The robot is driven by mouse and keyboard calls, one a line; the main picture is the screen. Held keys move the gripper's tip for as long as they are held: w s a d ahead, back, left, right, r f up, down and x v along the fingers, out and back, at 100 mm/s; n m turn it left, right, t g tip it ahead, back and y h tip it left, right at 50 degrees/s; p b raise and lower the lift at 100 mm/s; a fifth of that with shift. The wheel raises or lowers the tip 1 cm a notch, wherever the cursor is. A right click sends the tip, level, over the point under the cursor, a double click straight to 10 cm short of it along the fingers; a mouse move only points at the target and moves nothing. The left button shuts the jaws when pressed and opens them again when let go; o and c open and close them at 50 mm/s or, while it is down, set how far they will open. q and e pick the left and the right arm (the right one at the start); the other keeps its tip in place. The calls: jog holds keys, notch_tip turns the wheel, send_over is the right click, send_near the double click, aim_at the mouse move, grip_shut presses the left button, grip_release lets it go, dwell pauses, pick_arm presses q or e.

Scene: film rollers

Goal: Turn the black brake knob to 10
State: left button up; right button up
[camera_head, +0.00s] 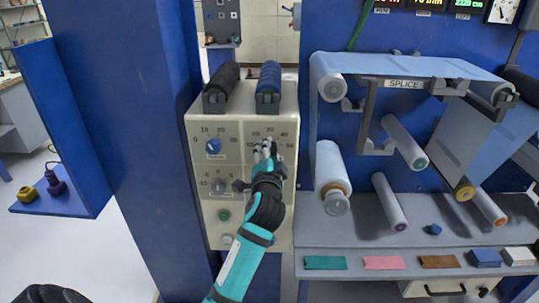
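A cream control panel (234,132) stands left of centre, with two black-and-blue rollers on top. A blue knob (213,146) sits at its upper left inside a numbered scale. A dark grey knob (218,187) sits below it with its own small scale; its exact setting is too small to read. Another numbered scale shows at the upper right; whatever knob it has is hidden behind my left gripper (265,150). That gripper's fingers point up in front of this scale, at the end of the teal arm. Its opening and any contact are unclear. My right gripper is not in view.
A green button (224,215) is low on the panel. A blue post (130,120) stands to the left, and a blue shelf (85,203) holds small weights. A film-roller rack with a SPLICE sign (404,84) and a grey ledge (320,228) fill the right.

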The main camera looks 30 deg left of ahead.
pick_arm(q)
jog(key=shift+f+n, duration=0.15)
jog(key=shift+n, duration=0.55)
jog(key=o, duration=1.2)
jog(key=v, duration=1.2)
jog(key=shift+s, duration=0.1)
